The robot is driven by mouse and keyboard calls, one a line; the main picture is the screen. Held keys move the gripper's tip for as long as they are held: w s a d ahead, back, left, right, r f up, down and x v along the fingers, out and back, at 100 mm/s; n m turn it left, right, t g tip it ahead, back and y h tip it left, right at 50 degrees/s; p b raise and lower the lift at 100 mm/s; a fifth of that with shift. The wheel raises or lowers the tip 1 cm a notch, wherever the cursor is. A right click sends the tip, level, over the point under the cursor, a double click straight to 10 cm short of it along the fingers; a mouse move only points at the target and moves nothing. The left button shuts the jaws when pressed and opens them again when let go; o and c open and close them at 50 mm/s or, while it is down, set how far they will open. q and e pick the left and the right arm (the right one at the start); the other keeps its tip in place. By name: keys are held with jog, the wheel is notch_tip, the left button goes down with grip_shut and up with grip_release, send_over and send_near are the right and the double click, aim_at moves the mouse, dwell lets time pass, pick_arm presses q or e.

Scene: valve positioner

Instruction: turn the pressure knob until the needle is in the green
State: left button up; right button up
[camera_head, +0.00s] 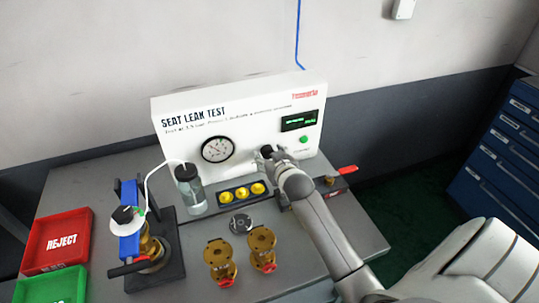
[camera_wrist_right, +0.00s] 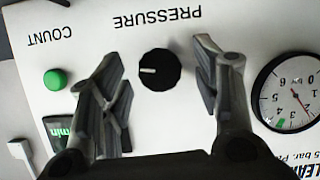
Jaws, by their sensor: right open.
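The white SEAT LEAK TEST box (camera_head: 180,111) stands at the back of the bench. Its round gauge (camera_head: 217,149) also shows at the right edge of the right wrist view (camera_wrist_right: 287,92), upside down, with a small green band low on the dial. The needle is thin and its exact reading is hard to tell. The black pressure knob (camera_wrist_right: 159,70) has a white mark pointing left in the right wrist view; the hand hides it in the head view. My right gripper (camera_wrist_right: 158,58) is open, with one finger on each side of the knob and gaps visible. My left gripper is not in view.
A green button (camera_head: 304,140) and a display (camera_head: 299,121) are right of the knob. In front are a yellow-capped tray (camera_head: 221,199), brass valves (camera_head: 262,245), a bottle (camera_head: 190,190) and a blue clamp stand (camera_head: 129,195). Red (camera_head: 57,240) and green bins sit left.

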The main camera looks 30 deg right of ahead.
jog(key=shift+w+d+f, duration=0.1)
jog(key=shift+w, duration=0.2)
jog(key=shift+w+f, duration=0.1)
jog(key=shift+w, duration=0.1)
jog(key=shift+c, duration=0.6)
jog(key=c, duration=0.9)
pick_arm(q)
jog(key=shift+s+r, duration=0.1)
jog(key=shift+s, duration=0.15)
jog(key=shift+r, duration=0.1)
